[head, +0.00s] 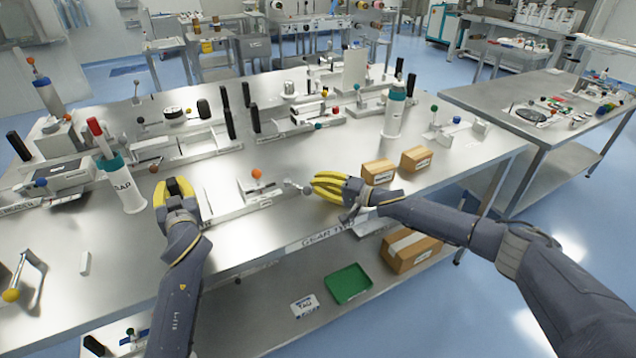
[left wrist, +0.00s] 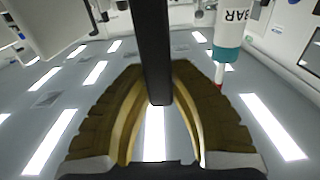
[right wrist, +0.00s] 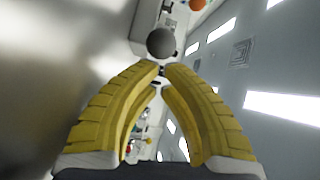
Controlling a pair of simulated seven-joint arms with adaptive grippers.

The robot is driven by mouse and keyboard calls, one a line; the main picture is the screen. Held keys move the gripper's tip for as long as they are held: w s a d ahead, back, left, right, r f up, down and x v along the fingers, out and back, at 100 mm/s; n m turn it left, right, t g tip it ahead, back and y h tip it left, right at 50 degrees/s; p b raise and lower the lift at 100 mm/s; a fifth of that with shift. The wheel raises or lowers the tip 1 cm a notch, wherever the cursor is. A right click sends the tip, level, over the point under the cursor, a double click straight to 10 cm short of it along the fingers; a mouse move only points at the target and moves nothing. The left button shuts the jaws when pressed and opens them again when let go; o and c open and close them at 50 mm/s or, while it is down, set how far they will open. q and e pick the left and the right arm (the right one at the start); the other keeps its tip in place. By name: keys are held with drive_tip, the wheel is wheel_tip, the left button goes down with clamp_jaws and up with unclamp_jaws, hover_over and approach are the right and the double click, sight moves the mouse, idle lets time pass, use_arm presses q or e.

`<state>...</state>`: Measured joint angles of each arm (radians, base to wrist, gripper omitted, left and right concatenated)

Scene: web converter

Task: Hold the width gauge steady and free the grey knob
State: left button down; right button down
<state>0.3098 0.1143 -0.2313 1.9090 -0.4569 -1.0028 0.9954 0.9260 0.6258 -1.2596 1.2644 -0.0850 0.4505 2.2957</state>
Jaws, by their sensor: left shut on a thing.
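The width gauge (head: 262,190) is a pale block on a long rail near the table's front edge, with an orange ball on top. The grey knob (head: 307,190) is at its right end and also shows in the right wrist view (right wrist: 161,42). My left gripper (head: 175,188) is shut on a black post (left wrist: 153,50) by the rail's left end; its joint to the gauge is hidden. My right gripper (head: 316,184) points at the grey knob, which is just beyond its fingertips. The right fingertips are close together with a narrow gap, and nothing is seen held between them.
A white bottle with a teal collar (head: 120,185) stands left of my left gripper. Two cardboard boxes (head: 379,172) (head: 416,158) sit behind my right gripper. Other gauges with black posts (head: 228,122) fill the table behind.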

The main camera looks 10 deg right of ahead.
sight(311, 189)
drive_tip(key=shift+s+a+m+t+h, duration=0.35)
drive_tip(key=shift+s+m+t+h, duration=0.3)
drive_tip(key=shift+t, duration=0.25)
drive_tip(key=shift+s+a+m+t+h, duration=0.75)
drive_tip(key=shift+s+m+t+h, duration=0.2)
drive_tip(key=shift+m+t+h, duration=0.25)
drive_tip(key=shift+s+a+r+m+t+h, duration=0.1)
drive_tip(key=shift+s+a+m+t+h, duration=0.25)
drive_tip(key=shift+m+h, duration=0.25)
drive_tip(key=shift+s+a+r+m+t+h, duration=0.1)
drive_tip(key=shift+s+a+m+t+h, duration=0.2)
drive_tip(key=shift+h, duration=0.45)
drive_tip(key=shift+s+a+f+m+t+h, duration=0.15)
drive_tip(key=shift+s+m+t+h, duration=0.2)
drive_tip(key=shift+m+t+h, duration=0.45)
drive_tip(key=shift+s+a+g, duration=0.15)
drive_tip(key=shift+s+a, duration=0.15)
drive_tip(key=shift+a, duration=0.3)
drive_tip(key=shift+s+a+g, duration=0.1)
drive_tip(key=shift+s+a, duration=0.2)
drive_tip(key=shift+a, duration=0.35)
drive_tip(key=shift+s, duration=0.1)
drive_tip(key=v, duration=0.6)
drive_tip(key=a+v, duration=0.1)
drive_tip(key=v, duration=0.3)
drive_tip(key=shift+s, duration=0.15)
